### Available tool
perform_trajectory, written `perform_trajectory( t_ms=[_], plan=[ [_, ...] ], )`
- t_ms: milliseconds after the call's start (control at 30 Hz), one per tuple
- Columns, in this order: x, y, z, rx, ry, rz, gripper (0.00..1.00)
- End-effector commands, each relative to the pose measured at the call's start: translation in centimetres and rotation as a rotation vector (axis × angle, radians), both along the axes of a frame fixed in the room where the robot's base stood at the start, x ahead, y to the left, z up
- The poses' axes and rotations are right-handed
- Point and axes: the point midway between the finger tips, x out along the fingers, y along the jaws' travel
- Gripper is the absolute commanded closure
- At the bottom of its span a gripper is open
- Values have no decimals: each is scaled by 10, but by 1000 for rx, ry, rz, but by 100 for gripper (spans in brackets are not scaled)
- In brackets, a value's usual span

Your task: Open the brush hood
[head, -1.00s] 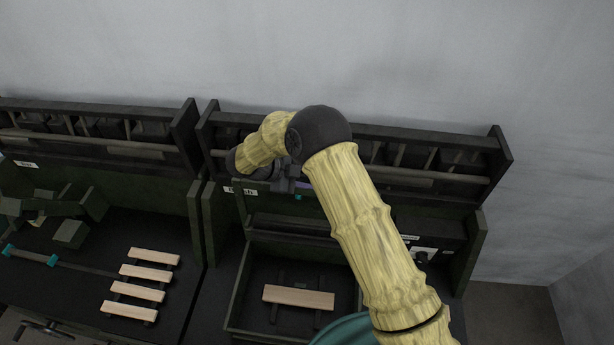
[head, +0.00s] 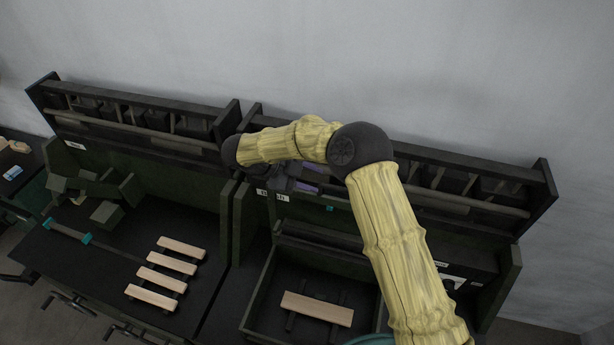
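The right-hand station has a dark box (head: 254,301) with a low wall, open at the top. A dark flap-like panel (head: 388,259) runs along its back edge; I take it to be the brush hood, but cannot be sure. A white label (head: 272,195), too small to read surely, is on the panel behind. My gripper (head: 318,196) is at the back panel, right of this label and above the dark flap.
A pale wooden slat (head: 317,308) lies on dark supports in the box. The left station holds several wooden slats (head: 166,274), a teal-ended bar (head: 68,231) and green blocks (head: 107,212). A dark rack (head: 135,118) with a rail runs along the back. A grey wall stands behind.

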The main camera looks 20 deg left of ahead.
Motion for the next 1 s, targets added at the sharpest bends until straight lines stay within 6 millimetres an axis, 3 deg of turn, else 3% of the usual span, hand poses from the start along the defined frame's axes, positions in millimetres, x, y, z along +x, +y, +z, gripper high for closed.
perform_trajectory(
  t_ms=[400,567,600,767,1000],
  plan=[
    [-6,9,6,1,-1,5,64],
    [-5,6,5,12,-10,-9,93],
    [-4,4,4,22,-20,-22,100],
    [-3,-14,-2,113,-95,-129,100],
    [-7,-62,-19,316,-276,-447,100]
  ],
)
